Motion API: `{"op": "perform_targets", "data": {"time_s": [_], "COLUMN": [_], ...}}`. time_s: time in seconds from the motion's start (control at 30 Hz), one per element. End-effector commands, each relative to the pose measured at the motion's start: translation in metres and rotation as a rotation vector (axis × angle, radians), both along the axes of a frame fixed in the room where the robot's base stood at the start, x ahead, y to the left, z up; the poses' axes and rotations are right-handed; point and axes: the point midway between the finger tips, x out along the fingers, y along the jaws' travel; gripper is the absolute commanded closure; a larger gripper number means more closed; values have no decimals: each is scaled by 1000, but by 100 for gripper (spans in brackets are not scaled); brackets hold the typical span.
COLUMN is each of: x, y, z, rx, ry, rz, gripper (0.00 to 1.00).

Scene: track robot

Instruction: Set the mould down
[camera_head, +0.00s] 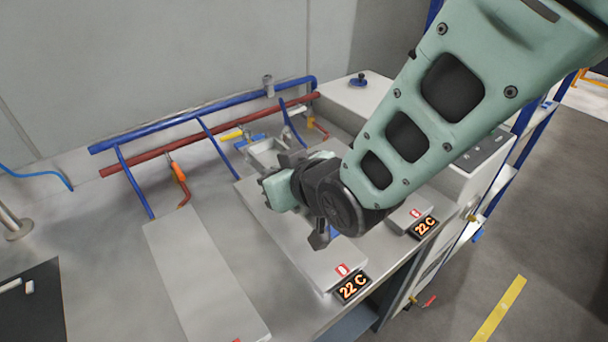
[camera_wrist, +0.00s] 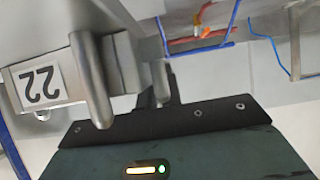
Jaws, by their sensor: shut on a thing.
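The mould is a grey metal block with a "22" label, upside down in the wrist view (camera_wrist: 42,85). In the head view, a pale metal body that looks like it (camera_head: 265,153) shows just beyond my gripper (camera_head: 288,168), partly hidden by it. My gripper is shut on a metal part of the mould, seen between the fingers in the wrist view (camera_wrist: 128,68). The mould is over the far part of a long grey plate (camera_head: 312,262) with a "22 C" display (camera_head: 352,287). I cannot tell whether it touches the plate.
Blue (camera_head: 200,118) and red (camera_head: 215,133) pipes run along the back, with valves. Another grey plate (camera_head: 200,275) lies to the left, bare. A second "22 C" display (camera_head: 423,227) is at right. A dark mat (camera_head: 35,305) lies front left.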

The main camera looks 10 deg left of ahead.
Motion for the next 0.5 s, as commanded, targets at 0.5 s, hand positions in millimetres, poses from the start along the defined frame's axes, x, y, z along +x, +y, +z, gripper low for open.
{"op": "perform_targets", "data": {"time_s": [0.5], "x": [0], "y": [1], "z": [-58], "rx": [2], "ry": [-3], "rz": [0], "gripper": [100]}}
